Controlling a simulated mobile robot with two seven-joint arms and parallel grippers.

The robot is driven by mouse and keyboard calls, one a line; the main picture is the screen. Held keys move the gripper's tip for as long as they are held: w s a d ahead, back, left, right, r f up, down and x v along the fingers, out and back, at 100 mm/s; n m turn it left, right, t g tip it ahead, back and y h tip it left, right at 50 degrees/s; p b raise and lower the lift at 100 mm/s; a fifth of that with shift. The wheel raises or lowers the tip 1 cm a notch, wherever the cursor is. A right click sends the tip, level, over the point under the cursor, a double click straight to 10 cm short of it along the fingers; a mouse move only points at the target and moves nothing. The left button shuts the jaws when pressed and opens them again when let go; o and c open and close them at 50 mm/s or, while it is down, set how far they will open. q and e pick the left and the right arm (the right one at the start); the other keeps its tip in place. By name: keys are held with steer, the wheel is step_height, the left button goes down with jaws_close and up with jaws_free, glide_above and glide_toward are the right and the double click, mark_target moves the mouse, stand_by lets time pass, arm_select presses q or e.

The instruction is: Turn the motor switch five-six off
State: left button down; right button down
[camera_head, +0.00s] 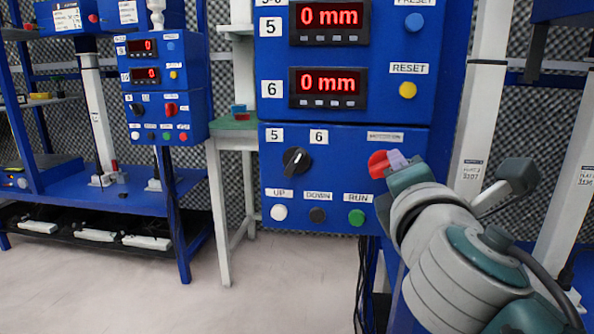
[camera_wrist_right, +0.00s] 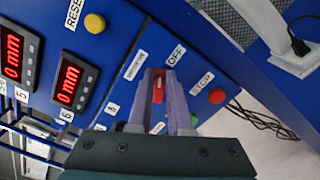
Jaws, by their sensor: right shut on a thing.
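The motor switch is a red knob (camera_head: 378,164) at the right of the lower blue panel (camera_head: 340,190), under a small label at the panel's upper right. My right gripper (camera_head: 398,160) reaches it from the right, its purple fingertips at the knob. In the right wrist view the red knob (camera_wrist_right: 158,91) sits between the two fingers of the gripper (camera_wrist_right: 161,88), which are shut on it. An "OFF" label (camera_wrist_right: 176,55) is just beyond the fingertips. The knob's exact angle is hard to tell. My left gripper is not in view.
Beside the switch are a black selector knob (camera_head: 296,161), a green RUN button (camera_head: 357,217) and a red STOP button (camera_wrist_right: 217,95). Above are displays reading 0 mm (camera_head: 329,87) and a yellow RESET button (camera_head: 408,90). A second blue station (camera_head: 165,90) stands at left.

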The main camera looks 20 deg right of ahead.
steer(key=shift+d+f+m+b, duration=0.1)
steer(key=shift+f+m+b, duration=0.15)
steer(key=shift+m+b, duration=0.85)
steer(key=shift+f+m+b, duration=0.2)
steer(key=shift+m+b, duration=0.05)
steer(key=shift+m, duration=1.55)
steer(key=shift+s, duration=0.1)
steer(key=c, duration=0.8)
jaws_free()
steer(key=shift+c, duration=0.2)
